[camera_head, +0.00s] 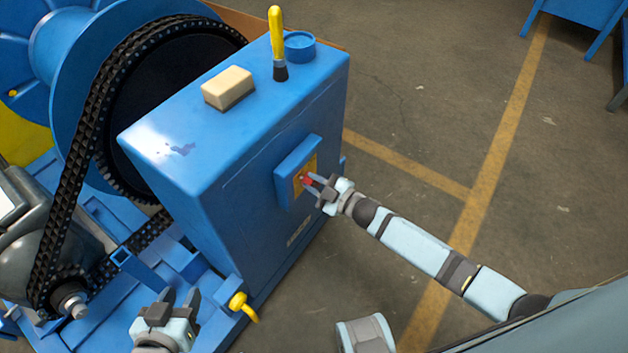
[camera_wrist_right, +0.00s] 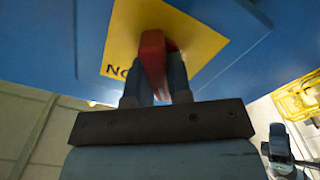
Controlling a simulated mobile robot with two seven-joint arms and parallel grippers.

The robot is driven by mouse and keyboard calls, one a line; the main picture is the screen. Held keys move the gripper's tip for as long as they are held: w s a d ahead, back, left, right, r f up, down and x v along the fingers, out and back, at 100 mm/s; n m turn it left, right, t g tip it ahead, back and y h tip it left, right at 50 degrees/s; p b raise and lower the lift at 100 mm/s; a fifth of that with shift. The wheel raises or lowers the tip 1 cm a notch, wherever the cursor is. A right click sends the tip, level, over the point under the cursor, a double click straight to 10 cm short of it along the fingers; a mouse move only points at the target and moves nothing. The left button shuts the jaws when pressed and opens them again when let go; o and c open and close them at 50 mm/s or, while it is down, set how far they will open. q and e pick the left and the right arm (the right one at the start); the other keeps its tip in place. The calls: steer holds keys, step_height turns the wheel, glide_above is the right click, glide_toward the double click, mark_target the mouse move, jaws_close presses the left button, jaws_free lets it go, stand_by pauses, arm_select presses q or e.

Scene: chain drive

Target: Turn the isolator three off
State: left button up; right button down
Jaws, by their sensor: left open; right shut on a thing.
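The isolator is a red handle (camera_head: 307,181) on a yellow plate (camera_head: 298,174) set in a blue box on the side of the blue cabinet (camera_head: 240,190). My right gripper (camera_head: 316,184) is shut on the red handle. In the right wrist view the red handle (camera_wrist_right: 153,58) sits between the fingers in front of the yellow plate (camera_wrist_right: 200,42), where the letters "NO" show and the rest is hidden. My left gripper (camera_head: 181,298) is open and empty at the bottom left, near the yellow knob. Which number this isolator bears cannot be read.
A black chain (camera_head: 75,165) runs round the wheel at left. A yellow handle (camera_head: 242,305) sticks out low.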

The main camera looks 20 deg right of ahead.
steer(key=shift+n, duration=0.7)
steer(key=c, duration=1)
jaws_free()
steer(key=shift+c, duration=0.2)
arm_select(q)
steer(key=shift+a+p, duration=0.25)
steer(key=shift+p, duration=0.7)
arm_select(e)
steer(key=v, duration=1.4)
arm_select(q)
steer(key=shift+d+r, duration=0.1)
